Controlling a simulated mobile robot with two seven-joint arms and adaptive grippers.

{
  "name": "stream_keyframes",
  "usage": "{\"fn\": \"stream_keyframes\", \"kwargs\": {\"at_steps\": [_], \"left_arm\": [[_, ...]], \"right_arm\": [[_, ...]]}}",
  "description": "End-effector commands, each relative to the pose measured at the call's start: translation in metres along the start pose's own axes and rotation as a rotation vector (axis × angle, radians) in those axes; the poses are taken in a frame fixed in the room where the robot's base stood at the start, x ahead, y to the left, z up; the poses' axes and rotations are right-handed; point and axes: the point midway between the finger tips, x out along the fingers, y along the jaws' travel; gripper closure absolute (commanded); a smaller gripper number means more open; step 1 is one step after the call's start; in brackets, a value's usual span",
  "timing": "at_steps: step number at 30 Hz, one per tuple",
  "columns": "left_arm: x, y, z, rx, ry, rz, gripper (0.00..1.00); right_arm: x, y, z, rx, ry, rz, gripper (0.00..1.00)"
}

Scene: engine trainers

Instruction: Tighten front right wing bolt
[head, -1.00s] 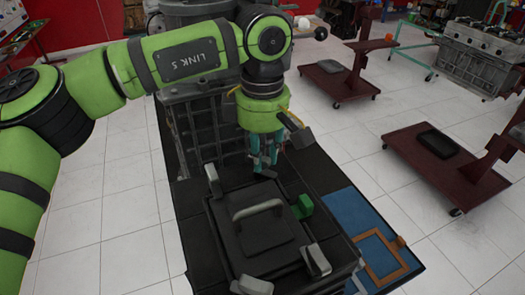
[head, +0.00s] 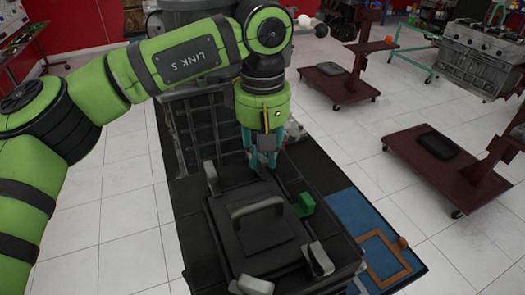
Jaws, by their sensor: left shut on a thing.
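A black square lid (head: 262,232) with a grey loop handle (head: 256,207) lies on a dark base, with grey wing bolts around it. One wing bolt (head: 211,178) is at its far left, one (head: 318,258) at the near right, and one (head: 253,285) at the near edge. My left gripper (head: 265,165) points down at the lid's far right corner, with teal fingers. It is shut on what seems to be the wing bolt there, mostly hidden by the fingers and the dark wrist block. My right gripper is not in view.
A green block (head: 304,205) is beside the lid's right edge. A blue mat (head: 352,208) with an orange frame (head: 385,258) lies to the right. Dark red wheeled stands (head: 440,170) are farther right on clear white tiled floor.

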Motion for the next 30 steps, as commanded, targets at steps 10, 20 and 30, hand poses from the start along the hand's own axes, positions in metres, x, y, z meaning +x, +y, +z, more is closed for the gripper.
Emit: {"fn": "stream_keyframes", "kwargs": {"at_steps": [10,20,30], "left_arm": [[0.001,-0.0007,0.0016,0.137,-0.003,-0.001,1.0],[0.0009,-0.0007,0.0017,0.161,-0.002,-0.001,1.0],[0.0008,-0.0008,0.0016,0.16,-0.002,-0.002,0.51]], "right_arm": [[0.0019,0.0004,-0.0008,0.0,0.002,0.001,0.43],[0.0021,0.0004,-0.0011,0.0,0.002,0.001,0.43],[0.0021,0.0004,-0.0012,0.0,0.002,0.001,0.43]]}}
